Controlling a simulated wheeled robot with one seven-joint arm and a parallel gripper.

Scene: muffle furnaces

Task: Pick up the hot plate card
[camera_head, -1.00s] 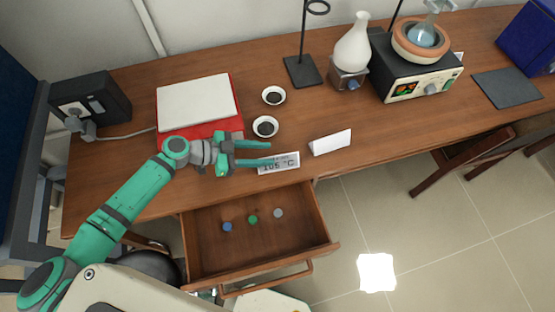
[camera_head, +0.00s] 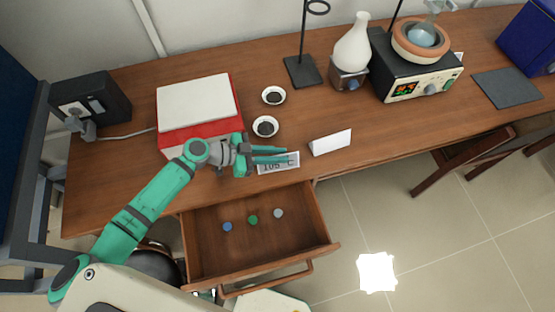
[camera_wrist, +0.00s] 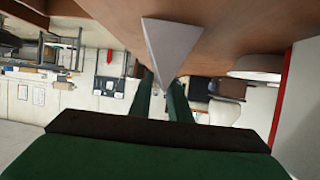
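A small white folded card marked 105 °C (camera_head: 283,166) stands near the desk's front edge, just behind the open drawer. It is the printed card I can read; its smaller writing is too small to tell. My gripper (camera_head: 273,155) is level beside it, with its two green fingers reaching over the card from the left and hiding part of its upper side. In the wrist view the card shows end-on as a grey triangle (camera_wrist: 170,48), its ridge lying between the two fingers (camera_wrist: 160,95). A narrow gap shows between the fingers; whether they press on the card is unclear.
A blank white folded card (camera_head: 330,142) stands to the right. A red box with a white top (camera_head: 195,133) lies behind my gripper, with two small bowls (camera_head: 265,126) nearby. The open drawer (camera_head: 290,235) holds three small discs. A heating device (camera_head: 420,82) stands back right.

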